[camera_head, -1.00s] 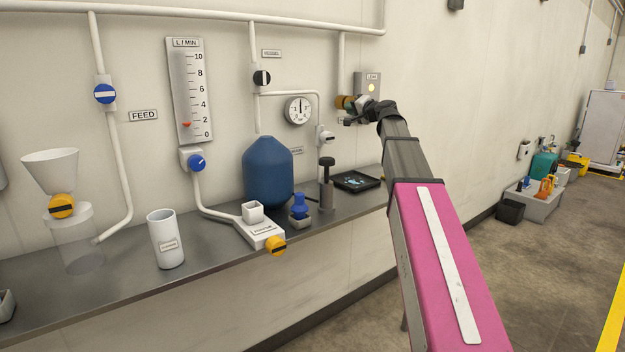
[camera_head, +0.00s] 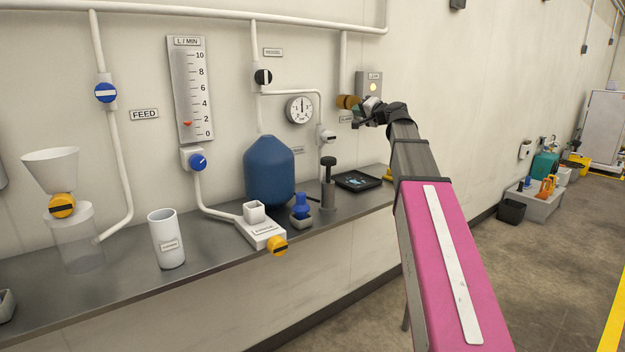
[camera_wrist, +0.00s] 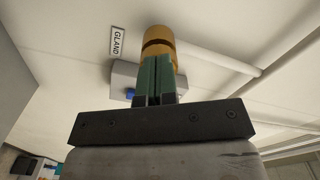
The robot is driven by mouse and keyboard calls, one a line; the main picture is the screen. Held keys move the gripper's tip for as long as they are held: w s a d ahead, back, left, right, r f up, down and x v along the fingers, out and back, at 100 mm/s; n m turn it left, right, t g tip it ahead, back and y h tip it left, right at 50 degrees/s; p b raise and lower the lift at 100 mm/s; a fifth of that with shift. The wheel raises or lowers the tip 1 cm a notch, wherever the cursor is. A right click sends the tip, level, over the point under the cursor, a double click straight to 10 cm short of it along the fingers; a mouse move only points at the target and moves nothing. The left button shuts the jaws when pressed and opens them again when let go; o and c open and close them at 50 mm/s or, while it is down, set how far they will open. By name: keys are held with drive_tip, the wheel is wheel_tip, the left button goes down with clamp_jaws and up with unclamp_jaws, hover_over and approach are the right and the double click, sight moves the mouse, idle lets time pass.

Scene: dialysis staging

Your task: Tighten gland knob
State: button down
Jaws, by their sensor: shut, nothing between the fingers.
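The gland knob (camera_wrist: 158,38) is an orange-brown cylinder with a dark band across it, beside the GLAND label (camera_wrist: 118,41) in the wrist view. In the head view the gland knob (camera_head: 347,102) sticks out from the wall below the grey lamp box. My gripper (camera_wrist: 157,60) has its green fingers shut together with nothing between them. The fingertips overlap the knob's near end in the wrist view; I cannot tell whether they touch. In the head view my gripper (camera_head: 361,113) is just right of and below the knob, partly hidden by my wrist.
The grey lamp box (camera_head: 361,84) is close above my gripper. White pipes and the round gauge (camera_head: 299,109) are to the left. Below, the shelf (camera_head: 205,279) carries a blue vessel (camera_head: 269,172), a dark tray (camera_head: 357,180) and a black-topped plunger (camera_head: 328,184).

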drive_tip(key=shift+s+d, duration=0.3)
drive_tip(key=shift+s, duration=0.1)
